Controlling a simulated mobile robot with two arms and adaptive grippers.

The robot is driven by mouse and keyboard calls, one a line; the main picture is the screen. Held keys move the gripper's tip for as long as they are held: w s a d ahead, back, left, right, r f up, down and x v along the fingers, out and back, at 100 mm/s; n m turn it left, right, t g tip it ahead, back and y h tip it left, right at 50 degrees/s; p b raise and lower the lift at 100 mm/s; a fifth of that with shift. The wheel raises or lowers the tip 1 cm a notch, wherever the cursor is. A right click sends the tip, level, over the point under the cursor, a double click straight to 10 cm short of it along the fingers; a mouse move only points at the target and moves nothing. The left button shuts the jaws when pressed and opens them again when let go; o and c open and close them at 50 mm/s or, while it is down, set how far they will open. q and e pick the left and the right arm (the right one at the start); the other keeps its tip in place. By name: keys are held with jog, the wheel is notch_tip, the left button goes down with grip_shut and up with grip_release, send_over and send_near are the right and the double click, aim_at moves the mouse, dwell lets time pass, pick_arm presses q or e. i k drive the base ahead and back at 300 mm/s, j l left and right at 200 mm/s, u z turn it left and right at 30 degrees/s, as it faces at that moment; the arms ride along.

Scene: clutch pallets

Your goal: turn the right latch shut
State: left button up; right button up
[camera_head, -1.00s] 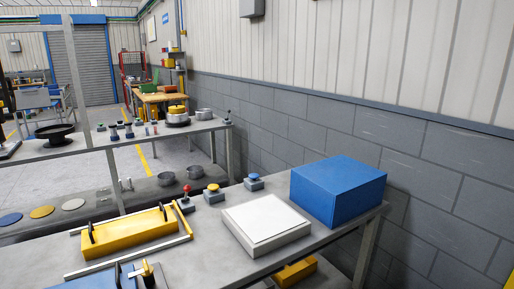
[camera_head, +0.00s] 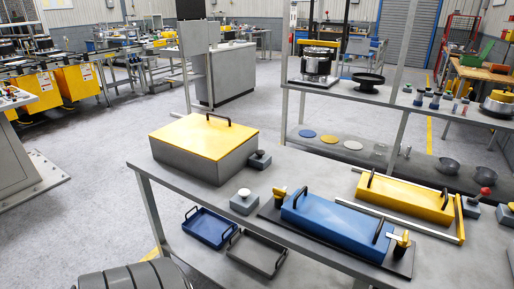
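A blue case (camera_head: 335,222) with two black handles lies on a dark base plate (camera_head: 375,262) on the near grey table. The right latch (camera_head: 401,243), a yellow clamp with a pale bar, stands at the right end of the case. Its exact turn is too small to tell. The left latch (camera_head: 280,196), also yellow, stands at the left end.
A grey box with a yellow lid (camera_head: 205,138) stands at the table's left end. A yellow case (camera_head: 405,197) in a pale frame lies behind the blue one. Button boxes stand nearby, including one with a white knob (camera_head: 244,203). Trays (camera_head: 208,227) sit on a lower shelf.

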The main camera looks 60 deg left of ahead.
aim_at(278, 194)
jog(key=u, duration=1.55)
